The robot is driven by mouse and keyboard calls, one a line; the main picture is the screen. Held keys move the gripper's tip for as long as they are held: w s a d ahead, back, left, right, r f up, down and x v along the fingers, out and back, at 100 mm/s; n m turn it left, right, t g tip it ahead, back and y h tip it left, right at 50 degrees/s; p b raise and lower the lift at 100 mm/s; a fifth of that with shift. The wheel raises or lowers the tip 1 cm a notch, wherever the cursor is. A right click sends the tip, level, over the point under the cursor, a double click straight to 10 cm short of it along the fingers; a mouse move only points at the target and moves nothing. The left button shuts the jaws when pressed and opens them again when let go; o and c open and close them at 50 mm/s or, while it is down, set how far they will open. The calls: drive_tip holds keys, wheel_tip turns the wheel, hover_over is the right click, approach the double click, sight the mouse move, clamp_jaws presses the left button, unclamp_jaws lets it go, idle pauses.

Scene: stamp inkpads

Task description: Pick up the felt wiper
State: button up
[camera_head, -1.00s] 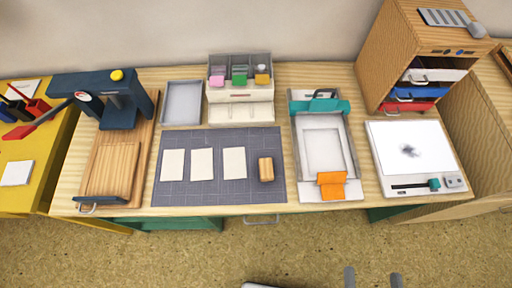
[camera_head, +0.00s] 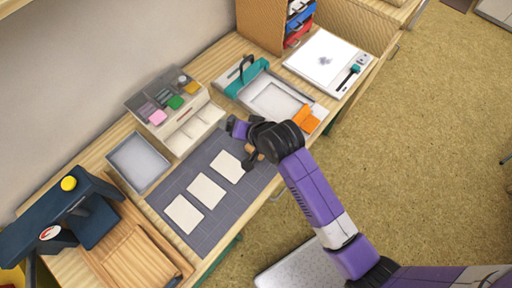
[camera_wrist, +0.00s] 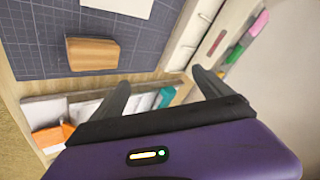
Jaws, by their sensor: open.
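I cannot tell for sure which thing is the felt wiper. A teal piece with a dark handle (camera_head: 240,84) lies across the back end of a white framed tray (camera_head: 225,89). A folded orange piece (camera_head: 308,119) hangs over the tray's front end. A small wooden block (camera_wrist: 92,53) sits on the grey gridded mat (camera_wrist: 30,40); in the head view my gripper mostly hides it. My gripper (camera_wrist: 160,88) is open and empty. In the head view it is above the mat's right end, between the block and the white organizer.
The organizer (camera_head: 196,128) with coloured pads stands behind the mat. Several blank cards (camera_head: 207,190) lie on the mat. A grey tray (camera_head: 138,162) and a dark blue press (camera_head: 95,215) are to the left. A white board with a smudge (camera_head: 325,62) lies at the far right.

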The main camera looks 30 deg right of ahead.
drive_tip(key=w+d+g, duration=0.1)
drive_tip(key=w, duration=0.2)
drive_tip(key=m+g, duration=0.6)
drive_tip(key=g, duration=0.1)
hover_over(249, 149)
drive_tip(key=d, duration=0.2)
drive_tip(key=shift+s+f+h, duration=0.2)
drive_tip(key=shift+f, duration=0.25)
drive_tip(key=shift+s+f+h, duration=0.2)
drive_tip(key=shift+f, duration=0.25)
drive_tip(key=shift+s+d+f+p, duration=0.15)
drive_tip(key=shift+f+p, duration=0.15)
drive_tip(key=shift+f, duration=0.55)
drive_tip(key=shift+f+p, duration=0.45)
drive_tip(key=shift+f, duration=2.45)
drive_tip(key=c, duration=1.4)
drive_tip(key=shift+c, duration=0.2)
drive_tip(key=shift+r, duration=0.1)
